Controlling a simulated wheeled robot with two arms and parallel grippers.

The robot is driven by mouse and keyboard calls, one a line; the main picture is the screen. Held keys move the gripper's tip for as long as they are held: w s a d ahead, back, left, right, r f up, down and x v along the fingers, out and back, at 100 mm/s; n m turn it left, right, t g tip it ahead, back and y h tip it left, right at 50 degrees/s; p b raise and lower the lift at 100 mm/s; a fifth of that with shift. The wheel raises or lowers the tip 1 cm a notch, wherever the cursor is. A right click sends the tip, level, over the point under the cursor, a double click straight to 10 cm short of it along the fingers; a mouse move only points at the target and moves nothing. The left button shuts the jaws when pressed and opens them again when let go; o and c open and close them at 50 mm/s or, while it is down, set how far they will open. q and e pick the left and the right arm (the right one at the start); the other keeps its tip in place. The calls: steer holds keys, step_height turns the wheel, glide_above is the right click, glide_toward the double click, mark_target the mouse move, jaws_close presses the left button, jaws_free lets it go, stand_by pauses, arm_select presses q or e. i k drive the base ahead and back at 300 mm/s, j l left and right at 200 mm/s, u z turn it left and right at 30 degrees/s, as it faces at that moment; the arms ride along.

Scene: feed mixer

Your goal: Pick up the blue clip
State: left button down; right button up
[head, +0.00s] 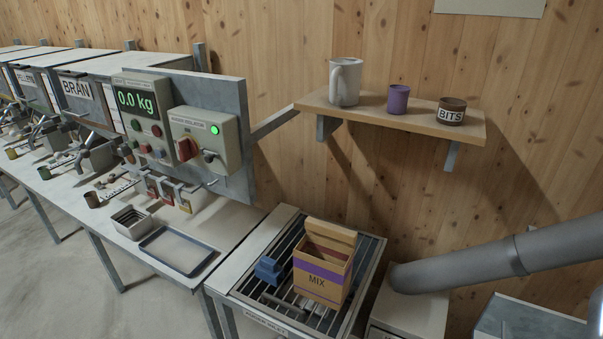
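A small blue object (268,270), which looks like the blue clip, rests on the slatted metal grate (362,262). It is just left of an open cardboard box marked MIX (323,275), with a purple band. The blue object has a stepped, blocky shape. I cannot tell whether it touches the box. Neither of my grippers shows in the head view.
A wooden shelf (420,122) holds a white jug (345,82), a purple cup (398,99) and a BITS pot (451,111). A thick grey pipe (490,262) crosses the right side. A dark shallow tray (177,251) and a metal tin (132,222) sit on the left bench.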

mark_target(266, 269)
steer(key=i+j+z, duration=0.15)
steer(key=j, duration=0.3)
steer(key=i+j+z, duration=0.15)
steer(key=j, duration=0.25)
steer(key=i+j+z, duration=0.15)
steer(key=j, duration=0.3)
steer(key=i+j+z, duration=0.15)
steer(key=j, duration=0.35)
steer(key=j+z, duration=0.15)
steer(key=j, duration=0.3)
